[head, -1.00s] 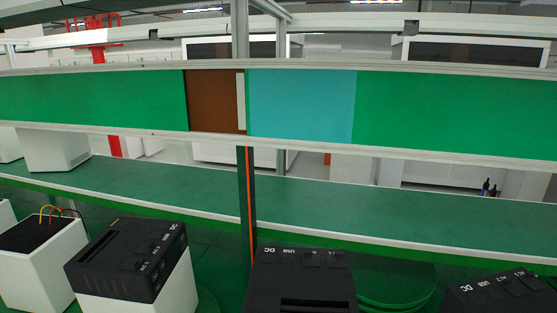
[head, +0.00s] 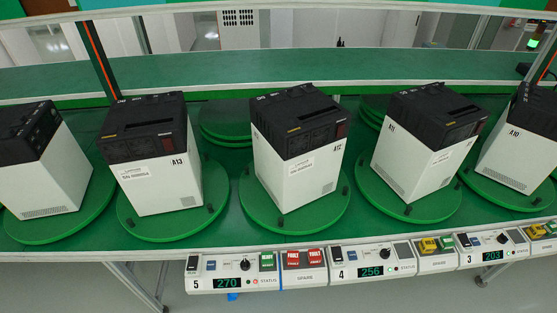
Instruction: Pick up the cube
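Several white box-shaped units with black tops stand in a row, each on a round green turntable. The labelled ones are A13 (head: 153,187), A12 (head: 292,183), A11 (head: 415,163) and A10 (head: 512,155). Another unit (head: 45,185) stands at the far left, its label not readable. I cannot tell which of these, if any, is the cube. Neither of my grippers is in the head view.
Control panels (head: 222,284) with displays reading 270, 256 and 203 run along the bench's front edge. Red FAULT buttons (head: 303,260) and yellow buttons (head: 428,246) sit between them. Behind the units, a long green shelf (head: 230,68) looks mostly clear. Slanted posts (head: 97,58) stand behind.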

